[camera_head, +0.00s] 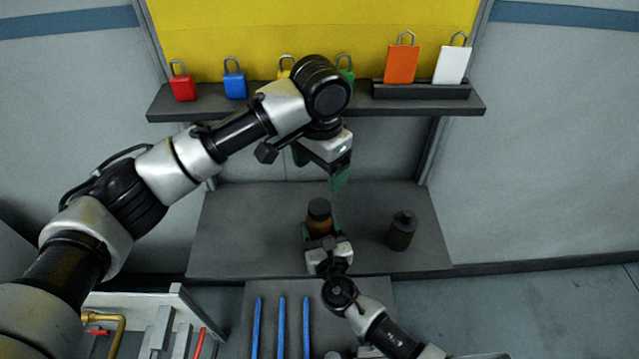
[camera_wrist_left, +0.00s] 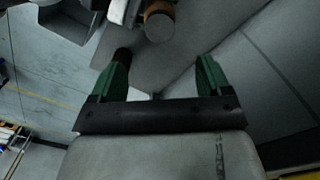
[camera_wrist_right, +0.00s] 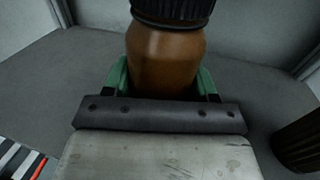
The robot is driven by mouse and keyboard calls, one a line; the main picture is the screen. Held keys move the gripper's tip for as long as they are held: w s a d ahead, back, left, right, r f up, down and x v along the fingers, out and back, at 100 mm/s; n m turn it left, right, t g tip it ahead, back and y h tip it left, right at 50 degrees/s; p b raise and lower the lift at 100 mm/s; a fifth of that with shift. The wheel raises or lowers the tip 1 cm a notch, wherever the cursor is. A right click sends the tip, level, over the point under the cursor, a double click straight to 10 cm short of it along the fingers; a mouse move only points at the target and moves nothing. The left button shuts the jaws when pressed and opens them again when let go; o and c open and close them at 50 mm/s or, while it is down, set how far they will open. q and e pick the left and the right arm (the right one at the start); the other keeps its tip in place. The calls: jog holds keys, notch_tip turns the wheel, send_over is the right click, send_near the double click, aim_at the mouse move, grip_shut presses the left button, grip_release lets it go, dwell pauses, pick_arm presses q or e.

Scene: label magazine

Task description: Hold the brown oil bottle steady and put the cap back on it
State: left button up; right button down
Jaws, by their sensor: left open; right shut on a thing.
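The brown oil bottle (camera_head: 320,226) stands upright on the grey bench. A black ribbed cap (camera_head: 319,207) sits on its top; it shows close up in the right wrist view (camera_wrist_right: 172,10). I cannot tell how tightly it sits. My right gripper (camera_wrist_right: 163,80) is shut around the bottle's body, one green finger on each side. My left gripper (camera_head: 320,168) is open and empty, above and behind the bottle. In the left wrist view, the capped bottle top (camera_wrist_left: 159,27) lies beyond and apart from the open fingers (camera_wrist_left: 163,72).
A dark ribbed canister (camera_head: 400,231) stands right of the bottle. A shelf (camera_head: 300,103) with several coloured padlocks and an orange and a white tag is behind my left arm. Blue rods (camera_head: 281,325) lie in front. The bench's left part is clear.

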pick_arm(q)
jog(key=shift+r, duration=0.65)
pick_arm(e)
jog(key=shift+c, duration=1.2)
grip_release()
pick_arm(q)
jog(key=shift+f+b, duration=0.45)
pick_arm(e)
jog(key=v, duration=1)
jog(key=shift+s, duration=0.4)
